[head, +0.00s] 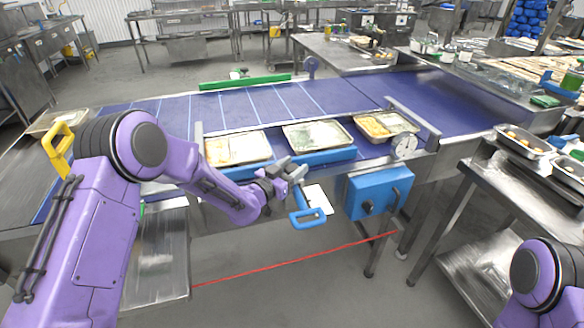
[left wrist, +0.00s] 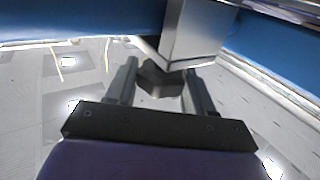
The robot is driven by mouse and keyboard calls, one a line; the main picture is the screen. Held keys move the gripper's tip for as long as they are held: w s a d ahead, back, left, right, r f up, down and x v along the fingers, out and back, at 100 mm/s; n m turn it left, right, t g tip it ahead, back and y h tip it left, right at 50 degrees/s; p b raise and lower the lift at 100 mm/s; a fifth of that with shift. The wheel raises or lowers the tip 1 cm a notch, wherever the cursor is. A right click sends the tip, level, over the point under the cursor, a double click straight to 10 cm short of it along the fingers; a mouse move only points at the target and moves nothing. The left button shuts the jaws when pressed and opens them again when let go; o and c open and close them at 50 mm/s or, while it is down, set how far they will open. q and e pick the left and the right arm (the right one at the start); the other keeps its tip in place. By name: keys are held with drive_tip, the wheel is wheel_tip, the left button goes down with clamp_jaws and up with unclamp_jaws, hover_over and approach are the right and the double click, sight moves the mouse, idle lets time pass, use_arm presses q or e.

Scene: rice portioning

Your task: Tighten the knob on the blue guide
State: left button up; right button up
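The blue guide (head: 322,158) is a rail along the near edge of the conveyor, below the trays; blue surfaces also show at the top of the left wrist view (left wrist: 75,18). The dark knob (left wrist: 160,80) sits under a metal block (left wrist: 198,32) in the left wrist view, between the two fingers of my left gripper (left wrist: 162,85). The fingers stand apart on either side of it; I cannot tell whether they touch it. In the head view my left gripper (head: 293,178) is at the near side of the guide, and the knob is hidden there. My right gripper is out of view.
Three food trays (head: 318,136) stand along the belt (head: 245,108). A blue handle (head: 307,215) with a white panel is just below my left gripper. Floor below is open.

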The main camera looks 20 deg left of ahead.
use_arm(q)
drive_tip(key=shift+f+m+g+h+b, duration=0.1)
drive_tip(key=shift+m+g+h+b, duration=0.2)
drive_tip(key=shift+m+h+b, duration=0.35)
drive_tip(key=m+g+h+b, duration=0.2)
drive_tip(key=h, duration=0.1)
drive_tip(key=shift+f+m+h, duration=0.1)
drive_tip(key=shift+m+h, duration=0.15)
drive_tip(key=shift+h, duration=0.1)
drive_tip(key=m+g+h+b, duration=0.2)
drive_tip(key=g+h, duration=0.1)
drive_tip(key=shift+m+g+b, duration=0.3)
drive_tip(key=shift+m+b, duration=0.05)
drive_tip(key=shift+m, duration=0.05)
drive_tip(key=shift+m+g+h+b, duration=0.5)
drive_tip(key=shift+m+g+b, duration=0.1)
drive_tip(key=shift+g, duration=0.2)
drive_tip(key=shift+r, duration=0.2)
drive_tip(key=o, duration=1)
